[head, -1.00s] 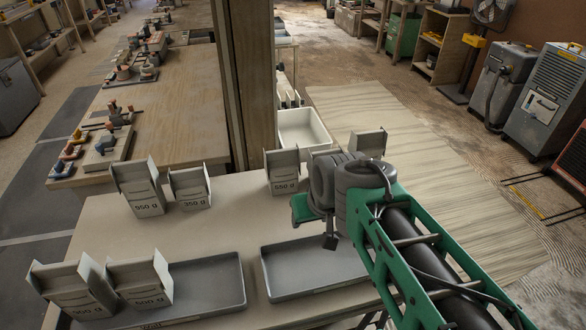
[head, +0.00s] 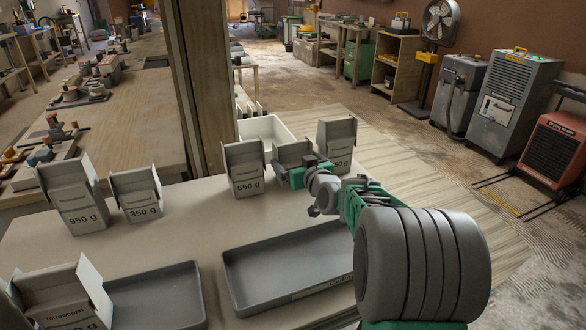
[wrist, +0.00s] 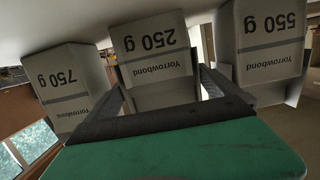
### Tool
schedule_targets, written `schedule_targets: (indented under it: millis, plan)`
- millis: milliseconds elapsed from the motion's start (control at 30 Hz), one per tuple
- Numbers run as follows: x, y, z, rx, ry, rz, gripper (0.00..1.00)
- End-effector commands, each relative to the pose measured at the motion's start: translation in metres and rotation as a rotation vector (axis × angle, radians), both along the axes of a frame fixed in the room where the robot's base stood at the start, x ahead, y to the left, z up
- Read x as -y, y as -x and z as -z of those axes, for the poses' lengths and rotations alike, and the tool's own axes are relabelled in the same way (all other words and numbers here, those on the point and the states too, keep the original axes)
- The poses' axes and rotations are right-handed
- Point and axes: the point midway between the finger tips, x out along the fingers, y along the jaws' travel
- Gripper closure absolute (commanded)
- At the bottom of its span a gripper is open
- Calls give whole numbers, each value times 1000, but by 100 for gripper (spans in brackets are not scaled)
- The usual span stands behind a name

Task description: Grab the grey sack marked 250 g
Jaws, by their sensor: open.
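The grey sack marked 250 g (wrist: 156,45) appears upside down in the middle of the wrist view, with its label facing me. In the head view the sack (head: 292,152) stands at the back of the table, its lower front hidden by my gripper. My gripper (head: 303,170) is open in front of it. In the wrist view the two dark fingers of my gripper (wrist: 160,88) reach to either side of the sack. I cannot tell whether they touch it.
The 550 g sack (head: 244,170) and 750 g sack (wrist: 65,85) stand close on either side. The 950 g (head: 78,200) and 350 g (head: 137,195) sacks stand farther left. Grey trays (head: 240,290) lie nearer on the table. A white bin (head: 262,128) is behind.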

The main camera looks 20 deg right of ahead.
Motion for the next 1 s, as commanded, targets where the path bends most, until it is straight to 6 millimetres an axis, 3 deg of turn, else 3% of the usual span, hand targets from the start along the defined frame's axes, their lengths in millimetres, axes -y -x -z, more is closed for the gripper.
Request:
schedule_targets:
  millis: [300, 567, 1000]
  plan:
    - [-1, -52, 12, -3, -1, -2, 0]
    - [-1, -56, 12, -3, -1, -1, 0]
    - [-1, -56, 12, -3, -1, -1, 36]
